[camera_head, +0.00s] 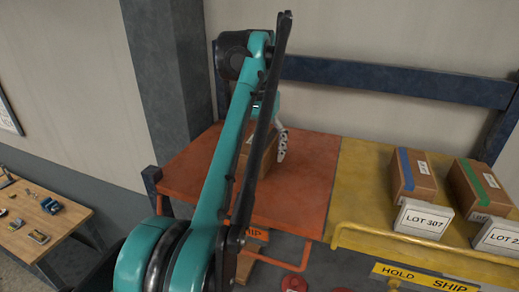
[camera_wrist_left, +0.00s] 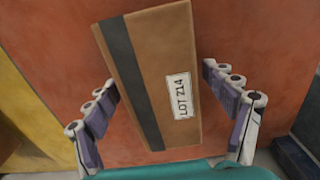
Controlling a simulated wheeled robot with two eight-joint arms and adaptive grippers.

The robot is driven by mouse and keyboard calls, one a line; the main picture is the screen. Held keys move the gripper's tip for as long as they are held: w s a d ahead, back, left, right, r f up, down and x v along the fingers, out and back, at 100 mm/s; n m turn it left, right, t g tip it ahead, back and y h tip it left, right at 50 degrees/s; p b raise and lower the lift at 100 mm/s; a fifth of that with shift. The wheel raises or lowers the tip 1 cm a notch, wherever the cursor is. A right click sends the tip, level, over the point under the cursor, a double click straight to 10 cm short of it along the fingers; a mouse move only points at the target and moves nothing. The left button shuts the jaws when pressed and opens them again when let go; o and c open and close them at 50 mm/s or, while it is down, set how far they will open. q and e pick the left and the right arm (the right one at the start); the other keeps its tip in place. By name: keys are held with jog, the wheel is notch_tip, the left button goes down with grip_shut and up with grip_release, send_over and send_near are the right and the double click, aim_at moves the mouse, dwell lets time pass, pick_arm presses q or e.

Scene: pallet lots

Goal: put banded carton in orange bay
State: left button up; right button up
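The banded carton (camera_wrist_left: 165,75), brown with a dark band and a LOT Z14 label, stands over the orange bay (camera_head: 309,178) and looks to rest on it. In the head view the carton (camera_head: 262,155) is partly hidden behind my left arm. My left gripper (camera_wrist_left: 160,80) has its fingers on either side of the carton, with a narrow gap at the right fingertip; they look open around it. In the head view only one pale finger of my left gripper (camera_head: 282,145) shows clearly. My right gripper is out of view.
The yellow bay (camera_head: 365,190) adjoins the orange one on the right. It holds a blue-banded carton (camera_head: 413,177) and a green-banded carton (camera_head: 480,188), with a LOT 307 sign (camera_head: 421,221) in front. A dark rail (camera_head: 390,80) runs behind. A wooden table (camera_head: 45,225) stands left.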

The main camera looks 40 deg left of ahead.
aim_at(260, 141)
pick_arm(q)
jog(key=shift+w, duration=0.1)
notch_tip(260, 141, up, 7)
jog(key=shift+r, duration=0.2)
dwell(0.4)
dwell(0.3)
